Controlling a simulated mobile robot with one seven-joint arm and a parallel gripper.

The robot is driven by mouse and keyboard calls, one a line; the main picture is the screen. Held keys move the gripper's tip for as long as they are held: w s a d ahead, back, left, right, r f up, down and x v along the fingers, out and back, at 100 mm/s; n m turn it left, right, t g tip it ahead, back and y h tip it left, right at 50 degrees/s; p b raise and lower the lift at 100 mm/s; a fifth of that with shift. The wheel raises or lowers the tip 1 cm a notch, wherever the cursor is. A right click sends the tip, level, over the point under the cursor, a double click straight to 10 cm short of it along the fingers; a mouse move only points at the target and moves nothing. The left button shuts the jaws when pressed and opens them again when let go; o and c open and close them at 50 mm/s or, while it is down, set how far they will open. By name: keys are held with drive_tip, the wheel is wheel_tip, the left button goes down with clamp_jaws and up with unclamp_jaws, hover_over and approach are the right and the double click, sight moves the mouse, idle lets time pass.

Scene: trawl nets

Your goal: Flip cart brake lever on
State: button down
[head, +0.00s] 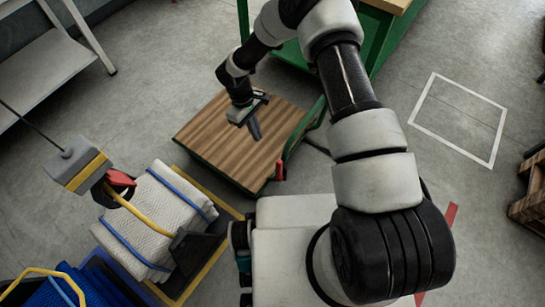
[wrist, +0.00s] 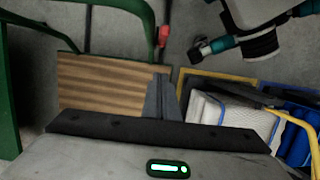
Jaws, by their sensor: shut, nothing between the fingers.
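The cart (head: 215,150) has a brown wooden deck with a green frame and handle. A red lever (head: 279,170) stands at the deck's near right corner in the head view. In the wrist view, the red lever (wrist: 164,36) shows beyond the deck, near a green post. My gripper (head: 256,134) is over the deck, to the upper left of the lever and apart from it. Its two grey fingers (wrist: 160,80) are together and empty, pointing toward the deck. The wrist view also shows the cart deck (wrist: 100,85).
A green bench (head: 375,40) stands behind the cart. Floor inside the white outline (head: 460,115) is clear.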

sight(280, 162)
drive_tip(key=shift+f, duration=0.1)
drive_tip(key=s+d+f+b, duration=0.1)
drive_tip(key=s+d+f, duration=0.3)
drive_tip(key=f, duration=0.5)
drive_tip(key=shift+d+f, duration=0.3)
drive_tip(key=shift+d, duration=0.25)
drive_tip(key=shift+s+d+r+b, duration=0.15)
drive_tip(key=shift+s+d+b, duration=0.05)
drive_tip(key=shift+s+d, duration=0.45)
drive_tip(key=shift+s+d+r+b, duration=0.15)
drive_tip(key=shift+s+d, duration=0.3)
drive_tip(key=shift+d, duration=0.3)
